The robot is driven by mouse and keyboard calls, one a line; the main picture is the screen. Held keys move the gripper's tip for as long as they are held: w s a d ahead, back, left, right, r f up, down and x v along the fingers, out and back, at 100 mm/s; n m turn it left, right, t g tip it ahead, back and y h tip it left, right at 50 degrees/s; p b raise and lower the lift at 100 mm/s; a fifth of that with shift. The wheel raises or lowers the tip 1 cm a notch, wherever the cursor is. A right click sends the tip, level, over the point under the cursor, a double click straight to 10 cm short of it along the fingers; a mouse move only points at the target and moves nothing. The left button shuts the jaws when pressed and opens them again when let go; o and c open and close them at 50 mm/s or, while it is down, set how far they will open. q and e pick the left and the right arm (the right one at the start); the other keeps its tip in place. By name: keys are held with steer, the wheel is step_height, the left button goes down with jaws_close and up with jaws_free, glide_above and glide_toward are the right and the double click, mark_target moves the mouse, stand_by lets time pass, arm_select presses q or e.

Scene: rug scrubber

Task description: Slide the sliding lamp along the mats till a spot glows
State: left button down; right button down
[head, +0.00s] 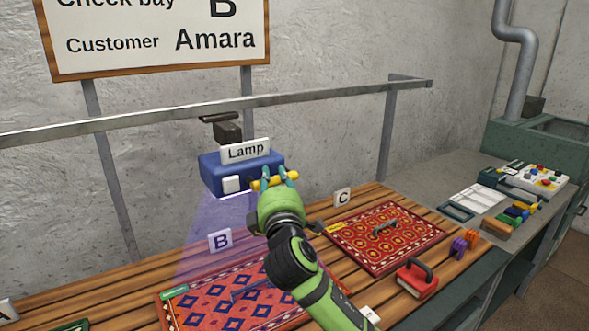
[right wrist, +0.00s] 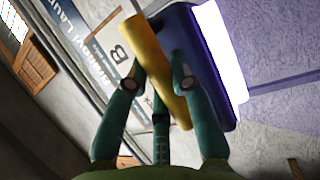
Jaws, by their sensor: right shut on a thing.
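The sliding lamp (head: 212,172) is a blue box labelled "Lamp", hung from a metal rail (head: 300,97). It casts a violet beam down near the B tag (head: 220,240). My right gripper (head: 274,178) is shut on its yellow handle (head: 260,184); the handle (right wrist: 155,65) and blue body (right wrist: 195,60) also show in the right wrist view. Below lies a red and blue mat (head: 195,303) at B, partly hidden by my right arm. A red and yellow mat (head: 345,238) lies near the C tag (head: 343,197). No glowing spot is clear on either mat. My left gripper is not in view.
A red block with a dark handle (head: 417,279) and purple and orange pieces (head: 465,245) lie at the slatted bench's right. A grey side counter holds trays (head: 474,199) and a button panel (head: 533,179). A sign (head: 155,35) reads bay B, Amara.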

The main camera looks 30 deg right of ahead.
mark_target(213, 182)
steer(key=a, duration=0.8)
steer(key=s+a, duration=0.1)
steer(key=a, duration=0.3)
steer(key=shift+a, duration=0.3)
steer(key=shift+a+r, duration=0.1)
steer(key=shift+a, duration=0.2)
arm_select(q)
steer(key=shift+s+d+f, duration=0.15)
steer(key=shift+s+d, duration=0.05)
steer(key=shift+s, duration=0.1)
arm_select(e)
steer(key=c, duration=1)
jaws_free()
steer(key=shift+c, duration=0.2)
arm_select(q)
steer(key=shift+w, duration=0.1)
arm_select(e)
steer(key=v, duration=1.2)
